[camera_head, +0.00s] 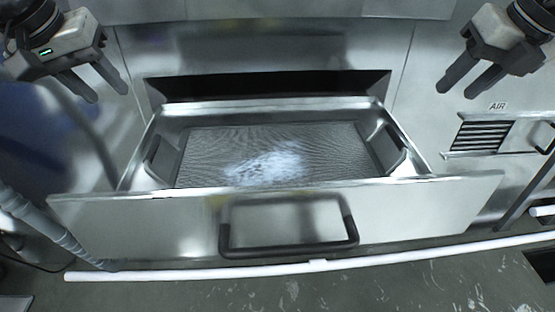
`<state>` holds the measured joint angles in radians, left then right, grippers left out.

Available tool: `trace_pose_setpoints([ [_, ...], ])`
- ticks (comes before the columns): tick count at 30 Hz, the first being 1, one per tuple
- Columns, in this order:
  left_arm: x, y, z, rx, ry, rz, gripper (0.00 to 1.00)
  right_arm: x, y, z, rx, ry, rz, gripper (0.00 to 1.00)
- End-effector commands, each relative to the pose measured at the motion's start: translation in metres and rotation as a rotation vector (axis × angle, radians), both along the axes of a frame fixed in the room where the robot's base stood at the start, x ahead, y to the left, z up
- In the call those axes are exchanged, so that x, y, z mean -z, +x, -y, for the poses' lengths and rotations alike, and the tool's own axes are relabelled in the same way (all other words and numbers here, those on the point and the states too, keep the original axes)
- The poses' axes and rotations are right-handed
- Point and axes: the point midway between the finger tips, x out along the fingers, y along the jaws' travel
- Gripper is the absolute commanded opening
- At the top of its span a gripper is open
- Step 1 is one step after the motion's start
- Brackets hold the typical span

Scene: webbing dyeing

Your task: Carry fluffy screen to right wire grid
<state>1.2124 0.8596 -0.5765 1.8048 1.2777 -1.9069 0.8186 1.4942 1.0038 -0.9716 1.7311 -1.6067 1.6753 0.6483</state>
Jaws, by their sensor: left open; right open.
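The fluffy screen (325,151) is a grey mesh panel with a patch of white fluff (268,164) near its middle. It lies flat inside an open metal drawer (120,222) and has a dark handle at its left end (158,155) and at its right end (388,148). My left gripper (106,90) is open and empty, above and left of the drawer. My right gripper (460,92) is open and empty, above and right of the drawer. Neither touches the screen. I cannot make out a right wire grid in this view.
The drawer front has a dark bar handle (288,248). A white pipe (200,275) runs along the floor below it. A vent (482,135) under an "AIR" label is on the right panel. A grey hose (45,225) hangs at the left. The air above the drawer is clear.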

Motion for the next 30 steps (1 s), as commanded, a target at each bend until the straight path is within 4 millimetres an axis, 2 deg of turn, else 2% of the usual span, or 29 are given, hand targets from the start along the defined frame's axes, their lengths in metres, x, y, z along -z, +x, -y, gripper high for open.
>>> trace_pose_setpoints([
  [5, 0.022, 0.008, 0.003, 0.001, 0.000, -0.005, 0.41, 0.022, 0.007, -0.005, -0.002, -0.001, -0.005, 0.41],
  [21, 0.116, 0.050, 0.018, 0.000, 0.000, -0.004, 0.41, 0.115, 0.045, -0.028, -0.002, 0.001, -0.004, 0.41],
  [30, 0.140, 0.061, 0.022, 0.001, 0.001, -0.001, 0.41, 0.140, 0.056, -0.034, -0.004, 0.001, -0.001, 0.41],
])
